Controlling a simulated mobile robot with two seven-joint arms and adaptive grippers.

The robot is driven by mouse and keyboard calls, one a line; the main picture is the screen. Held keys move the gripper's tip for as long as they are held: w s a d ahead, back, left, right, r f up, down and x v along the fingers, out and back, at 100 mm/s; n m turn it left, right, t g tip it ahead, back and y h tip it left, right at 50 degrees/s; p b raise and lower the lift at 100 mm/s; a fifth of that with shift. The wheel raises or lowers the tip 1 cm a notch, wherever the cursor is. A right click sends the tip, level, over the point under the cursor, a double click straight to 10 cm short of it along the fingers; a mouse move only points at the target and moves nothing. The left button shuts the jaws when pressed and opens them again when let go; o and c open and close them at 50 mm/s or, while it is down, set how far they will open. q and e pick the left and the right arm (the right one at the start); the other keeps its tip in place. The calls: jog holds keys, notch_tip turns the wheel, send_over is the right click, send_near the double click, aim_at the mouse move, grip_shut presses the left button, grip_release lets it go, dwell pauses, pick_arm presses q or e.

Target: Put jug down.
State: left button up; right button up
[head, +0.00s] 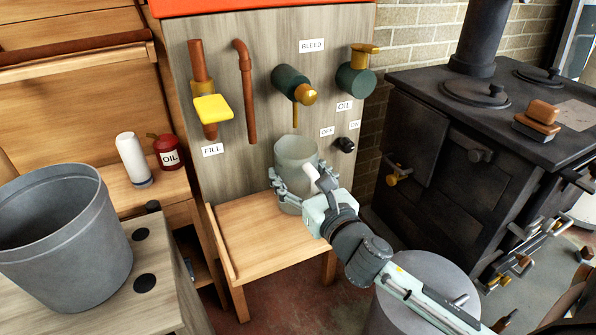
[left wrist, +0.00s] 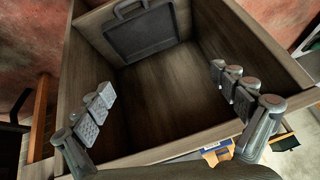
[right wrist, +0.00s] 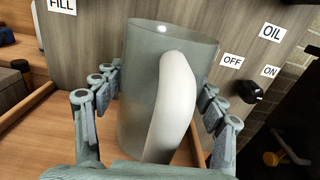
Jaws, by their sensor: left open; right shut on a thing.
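The jug (head: 297,151) is a translucent grey-green vessel with a white handle. It is upright over the small wooden shelf (head: 262,245) at the front of the panel. My right gripper (head: 304,191) is shut around its body, a finger on each side. In the right wrist view the jug (right wrist: 145,75) fills the middle between the fingers, its handle facing the camera. Its base is hidden there, and I cannot tell whether it touches the shelf. My left gripper (left wrist: 161,80) is open and empty over a wooden box (left wrist: 165,105), outside the head view.
Green-and-brass taps (head: 291,84) and copper pipes (head: 246,85) stick out of the panel above the shelf. A black stove (head: 440,140) stands right. A grey bucket (head: 65,235), a white bottle (head: 132,157) and a red oil can (head: 168,153) are left. The shelf's front is clear.

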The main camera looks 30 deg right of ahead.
jog(key=shift+f, duration=0.1)
jog(key=o, duration=1.9)
pick_arm(q)
jog(key=shift+w+d, duration=0.2)
jog(key=shift+w, duration=0.05)
jog(key=shift+r, duration=0.1)
